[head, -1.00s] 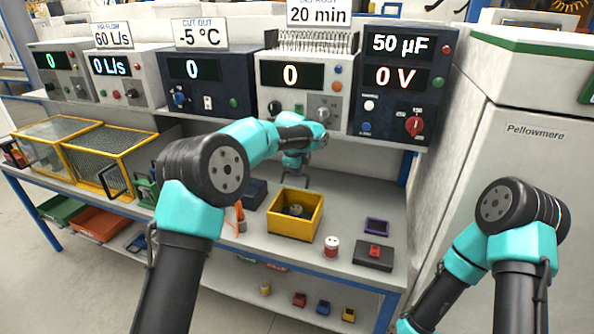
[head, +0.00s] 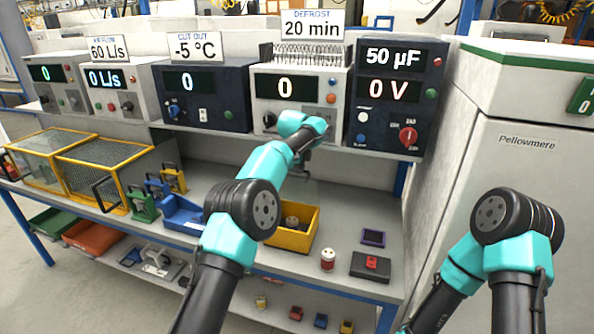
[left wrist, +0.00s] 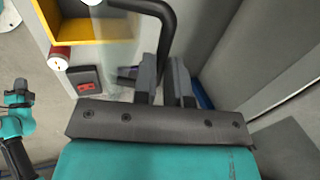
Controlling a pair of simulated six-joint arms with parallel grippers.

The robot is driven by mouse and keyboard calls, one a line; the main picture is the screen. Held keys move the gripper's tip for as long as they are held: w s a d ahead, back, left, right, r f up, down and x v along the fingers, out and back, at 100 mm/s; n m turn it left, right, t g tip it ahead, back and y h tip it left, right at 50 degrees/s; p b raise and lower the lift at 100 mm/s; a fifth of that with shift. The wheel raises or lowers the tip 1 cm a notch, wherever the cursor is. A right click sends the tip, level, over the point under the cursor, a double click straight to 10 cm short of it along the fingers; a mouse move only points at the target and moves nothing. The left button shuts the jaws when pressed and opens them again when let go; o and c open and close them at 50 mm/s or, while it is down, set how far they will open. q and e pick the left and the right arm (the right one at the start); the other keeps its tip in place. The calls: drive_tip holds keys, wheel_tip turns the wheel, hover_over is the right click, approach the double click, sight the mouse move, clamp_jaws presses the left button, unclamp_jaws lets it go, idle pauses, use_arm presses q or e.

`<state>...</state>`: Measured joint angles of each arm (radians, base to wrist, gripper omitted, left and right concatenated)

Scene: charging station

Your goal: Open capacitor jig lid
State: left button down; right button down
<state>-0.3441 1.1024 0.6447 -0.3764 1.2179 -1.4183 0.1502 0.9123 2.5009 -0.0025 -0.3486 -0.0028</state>
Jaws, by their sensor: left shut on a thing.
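The yellow open-topped box (head: 293,240) of the jig stands on the bench, with a brown round part (head: 291,222) inside. It also shows at the top left of the left wrist view (left wrist: 85,28). In that view a thin clear pane (left wrist: 118,50), apparently the lid, stands beside the box, with a bent black handle (left wrist: 168,25) along it. My left gripper (left wrist: 166,72) is shut on the handle; the exact contact is partly hidden. In the head view its fingers (head: 304,168) are mostly hidden behind my forearm, above and behind the box. My right gripper is out of view.
A red-and-white cylinder (head: 328,259), a dark block with a red top (head: 371,266) and a small purple frame (head: 373,237) lie right of the box. A blue tray (head: 181,214) stands left. Instruments line the shelf behind. A tall grey cabinet (head: 510,215) stands right.

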use_arm(q)
drive_tip(key=shift+w+d+r, duration=0.1)
drive_tip(key=shift+w+d, duration=0.05)
drive_tip(key=shift+w, duration=0.5)
drive_tip(key=c, duration=1.2)
unclamp_jaws()
drive_tip(key=shift+o, duration=0.2)
